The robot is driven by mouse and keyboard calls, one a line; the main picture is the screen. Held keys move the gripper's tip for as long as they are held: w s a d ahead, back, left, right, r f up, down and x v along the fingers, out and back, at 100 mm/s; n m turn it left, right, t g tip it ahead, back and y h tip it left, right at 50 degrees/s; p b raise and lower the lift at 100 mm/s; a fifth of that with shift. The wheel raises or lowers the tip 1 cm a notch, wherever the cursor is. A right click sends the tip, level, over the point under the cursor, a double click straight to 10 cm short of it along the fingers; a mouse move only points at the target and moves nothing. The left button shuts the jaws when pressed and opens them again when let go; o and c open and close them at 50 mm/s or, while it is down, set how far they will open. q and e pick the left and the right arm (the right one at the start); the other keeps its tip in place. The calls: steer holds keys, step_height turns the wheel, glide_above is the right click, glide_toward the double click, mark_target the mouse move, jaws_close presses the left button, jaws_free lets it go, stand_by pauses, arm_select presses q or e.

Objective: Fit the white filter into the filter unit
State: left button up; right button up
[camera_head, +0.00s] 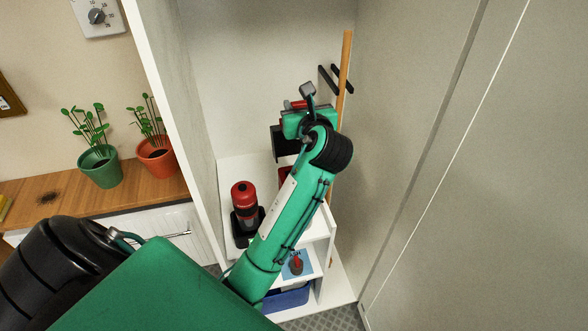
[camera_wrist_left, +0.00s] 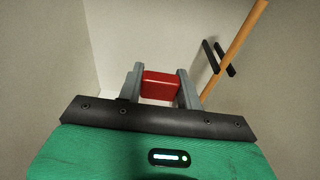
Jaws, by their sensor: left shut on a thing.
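My left gripper (camera_wrist_left: 160,85) is shut on a red block (camera_wrist_left: 160,86), which sits between its two grey fingers. In the head view the left gripper (camera_head: 303,97) is held up inside the white cabinet, above the shelf, with a bit of the red thing (camera_head: 296,104) showing. A red-capped cylinder with a clear middle (camera_head: 244,203) stands upright in a dark holder on the shelf, left of my forearm; I cannot tell whether it is the filter unit. I see no white filter. Another red thing (camera_head: 285,178) is mostly hidden behind my arm. My right gripper is out of view.
The white shelf unit (camera_head: 318,228) stands inside the cabinet. A blue bin (camera_head: 288,299) and a red item on a blue card (camera_head: 297,264) are lower down. A wooden pole (camera_head: 344,75) leans by black hooks. Potted plants stand on the wooden ledge (camera_head: 45,195) at left.

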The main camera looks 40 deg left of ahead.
arm_select(q)
steer(key=shift+s+d+f, duration=0.15)
steer(key=shift+d+f, duration=0.05)
steer(key=shift+f, duration=0.05)
step_height(320, 180, down, 18)
steer(key=p, duration=0.4)
steer(key=shift+s+f, duration=0.1)
steer(key=shift+f, duration=0.1)
steer(key=shift+d+f, duration=0.1)
steer(key=shift+f, duration=0.1)
steer(key=shift+f, duration=0.3)
steer(key=o, duration=1)
